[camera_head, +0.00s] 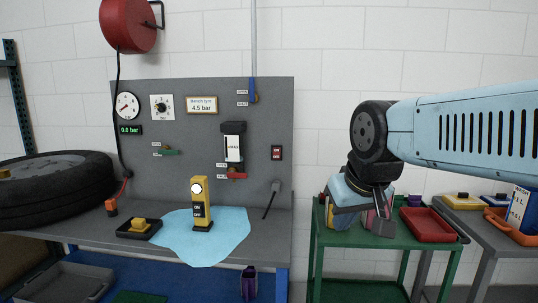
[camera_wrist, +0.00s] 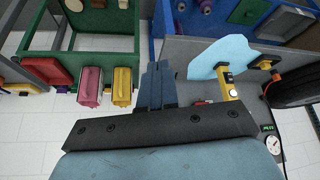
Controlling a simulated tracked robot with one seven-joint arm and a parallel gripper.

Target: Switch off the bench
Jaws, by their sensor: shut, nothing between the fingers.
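The grey bench (camera_head: 95,227) stands at left with an upright back panel (camera_head: 200,105). A small dark switch plate with red and white markings (camera_head: 277,153) is on the panel's right side. A yellow post marked ON and OFF (camera_head: 201,212), with a round white light on top, stands on a light-blue patch (camera_head: 228,238); it also shows in the wrist view (camera_wrist: 228,88). My gripper (camera_wrist: 158,68) is shut and empty, its blue fingers together. In the head view my wrist hangs over the green cart, right of the bench; its fingertips are hard to make out there.
The green cart (camera_head: 317,240) holds a red tray (camera_head: 431,226). In the wrist view a pink block (camera_wrist: 90,84) and a yellow block (camera_wrist: 122,86) stand near my fingers. A tyre (camera_head: 55,190) lies on the bench's left. Valves and a gauge (camera_head: 127,106) are on the panel.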

